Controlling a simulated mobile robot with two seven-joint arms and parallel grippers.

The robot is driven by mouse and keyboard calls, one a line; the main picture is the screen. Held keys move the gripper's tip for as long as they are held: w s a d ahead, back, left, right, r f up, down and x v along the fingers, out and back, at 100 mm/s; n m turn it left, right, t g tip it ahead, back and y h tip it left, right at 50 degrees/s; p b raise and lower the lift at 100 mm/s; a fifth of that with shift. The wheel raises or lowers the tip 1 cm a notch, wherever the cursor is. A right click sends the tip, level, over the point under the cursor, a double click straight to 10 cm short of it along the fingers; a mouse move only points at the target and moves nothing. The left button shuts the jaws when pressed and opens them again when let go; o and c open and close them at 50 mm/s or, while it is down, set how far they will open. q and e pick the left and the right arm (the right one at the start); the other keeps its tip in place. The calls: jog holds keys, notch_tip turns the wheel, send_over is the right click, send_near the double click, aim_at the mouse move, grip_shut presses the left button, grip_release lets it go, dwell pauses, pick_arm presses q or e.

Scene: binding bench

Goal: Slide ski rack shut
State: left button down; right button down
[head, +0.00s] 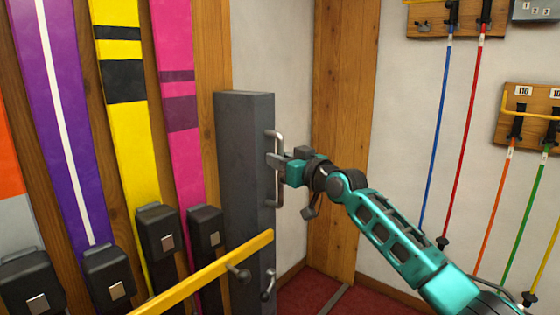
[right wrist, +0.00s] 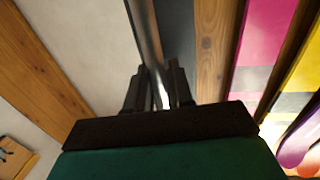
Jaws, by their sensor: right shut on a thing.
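The ski rack stands at the left in the head view, with a dark grey end post (head: 240,165). A silver vertical bar handle (head: 279,190) is fixed to the post's right side. My right gripper (head: 280,163) is shut on this handle, near its upper middle. In the right wrist view the handle (right wrist: 147,45) runs between the two dark fingers (right wrist: 158,92). Purple (head: 58,110), yellow (head: 128,110) and pink (head: 180,110) skis stand upright in the rack behind black clamps (head: 160,232). My left gripper does not show.
A yellow bar (head: 205,272) slants across the rack's lower front. A smaller handle or latch (head: 268,284) sits low on the post. A wooden wall panel (head: 342,140) stands right of the post. Ski poles (head: 438,130) hang on the right wall. Red floor (head: 312,292) shows below.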

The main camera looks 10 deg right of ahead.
jog(key=shift+s+a+f, duration=0.1)
jog(key=shift+a+f, duration=0.25)
jog(key=c, duration=1.4)
grip_release()
jog(key=shift+o, duration=1.3)
jog(key=shift+s+r, duration=0.1)
jog(key=shift+r, duration=0.05)
jog(key=shift+d+r, duration=0.1)
jog(key=v, duration=1.2)
jog(key=shift+s+d, duration=0.25)
jog(key=shift+s, duration=0.05)
